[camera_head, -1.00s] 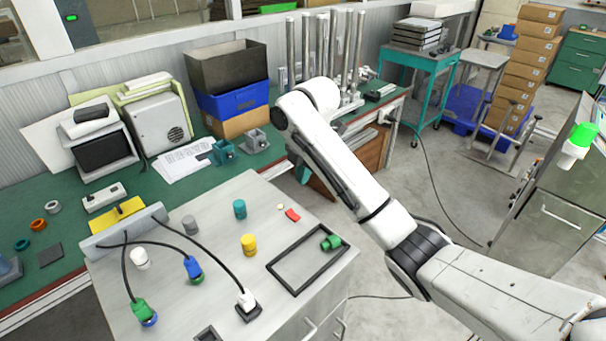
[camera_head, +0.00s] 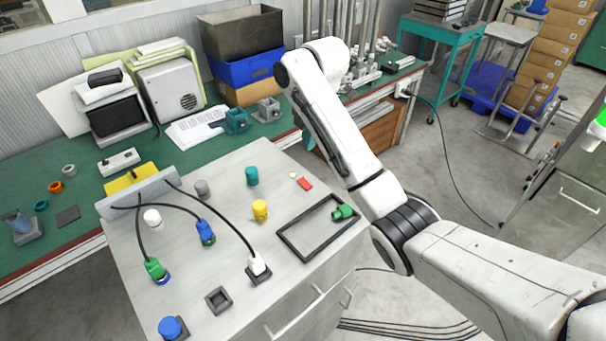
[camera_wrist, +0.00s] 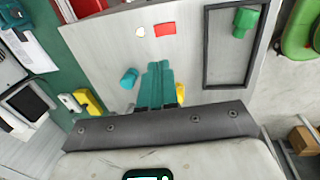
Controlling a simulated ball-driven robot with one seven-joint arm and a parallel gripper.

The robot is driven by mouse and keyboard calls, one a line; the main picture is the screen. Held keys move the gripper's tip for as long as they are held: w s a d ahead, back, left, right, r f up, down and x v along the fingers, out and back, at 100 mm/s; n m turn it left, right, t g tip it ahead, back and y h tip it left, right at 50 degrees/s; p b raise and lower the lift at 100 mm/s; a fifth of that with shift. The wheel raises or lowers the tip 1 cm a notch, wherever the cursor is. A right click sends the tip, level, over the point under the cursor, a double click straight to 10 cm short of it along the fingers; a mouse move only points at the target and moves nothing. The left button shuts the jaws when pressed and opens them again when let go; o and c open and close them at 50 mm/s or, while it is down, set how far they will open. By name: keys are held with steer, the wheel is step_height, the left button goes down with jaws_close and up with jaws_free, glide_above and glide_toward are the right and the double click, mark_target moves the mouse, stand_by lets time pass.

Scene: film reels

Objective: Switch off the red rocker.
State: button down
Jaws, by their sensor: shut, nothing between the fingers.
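A small flat red piece (camera_head: 305,184) lies on the grey cabinet top (camera_head: 325,187), and it also shows in the wrist view (camera_wrist: 165,29). I cannot tell whether it is a rocker. A white box with small dark marks (camera_head: 119,162) lies on the green bench, and its end shows in the wrist view (camera_wrist: 70,103). No red rocker can be made out on it. My gripper (camera_wrist: 158,66) has teal fingers, shut and empty, above the cabinet top in the wrist view.
A teal cylinder (camera_head: 252,176), a yellow cylinder (camera_head: 260,211) and a black frame (camera_head: 283,240) with a green part stand on the cabinet. Cables run from a grey bar (camera_head: 140,196) to plugs. A yellow plate (camera_head: 130,179) lies behind the bar. Clear cabinet top lies between them.

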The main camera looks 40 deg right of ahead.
mark_target(302, 181)
steer(key=f, duration=0.4)
steer(key=w+f, duration=0.1)
steer(key=f, duration=0.4)
steer(key=w+f, duration=0.1)
steer(key=f, duration=0.3)
steer(key=shift+w+f, duration=0.2)
steer(key=shift+f, duration=0.2)
